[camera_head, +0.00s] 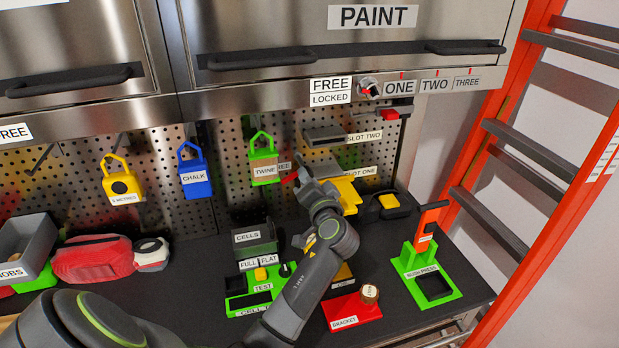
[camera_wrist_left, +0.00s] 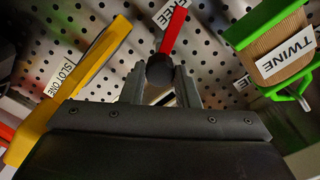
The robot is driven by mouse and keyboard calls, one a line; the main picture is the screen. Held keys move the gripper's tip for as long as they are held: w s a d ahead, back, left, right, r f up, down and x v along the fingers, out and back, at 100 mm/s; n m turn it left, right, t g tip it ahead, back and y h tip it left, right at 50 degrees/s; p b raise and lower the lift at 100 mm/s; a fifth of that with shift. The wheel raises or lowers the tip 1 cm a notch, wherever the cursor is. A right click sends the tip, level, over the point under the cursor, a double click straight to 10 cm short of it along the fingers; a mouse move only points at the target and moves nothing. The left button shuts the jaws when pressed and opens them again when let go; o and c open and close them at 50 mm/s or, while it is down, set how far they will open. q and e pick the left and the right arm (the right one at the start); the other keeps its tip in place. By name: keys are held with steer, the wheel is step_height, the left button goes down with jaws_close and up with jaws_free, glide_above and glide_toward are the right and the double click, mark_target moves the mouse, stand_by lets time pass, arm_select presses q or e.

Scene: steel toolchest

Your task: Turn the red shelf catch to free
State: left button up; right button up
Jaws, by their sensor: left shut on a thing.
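The red shelf catch (camera_head: 289,178) is a small red lever on the perforated back panel, right of the twine holder. In the left wrist view the red lever (camera_wrist_left: 174,32) points up and slightly right from a dark round knob (camera_wrist_left: 160,68), beside a white FREE label (camera_wrist_left: 170,13). My left gripper (camera_head: 304,179) reaches up to the panel at the catch. In the wrist view its two fingers (camera_wrist_left: 160,85) are shut on the catch at the dark knob. The fingers partly hide the knob's base. My right gripper is not in view.
The green twine holder (camera_head: 264,148) hangs just left of the catch. A yellow tool (camera_head: 346,192) at slot one sits close on the right. Below, the dark worktop holds a green cell tester (camera_head: 235,284), a red bracket (camera_head: 346,314) and a green bush press (camera_head: 440,270).

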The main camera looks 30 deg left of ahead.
arm_select(q)
steer(key=m+p, duration=0.1)
steer(key=m, duration=0.3)
steer(key=shift+r+m+p, duration=0.1)
steer(key=shift+m+p, duration=0.3)
stand_by(0.4)
steer(key=o, duration=1)
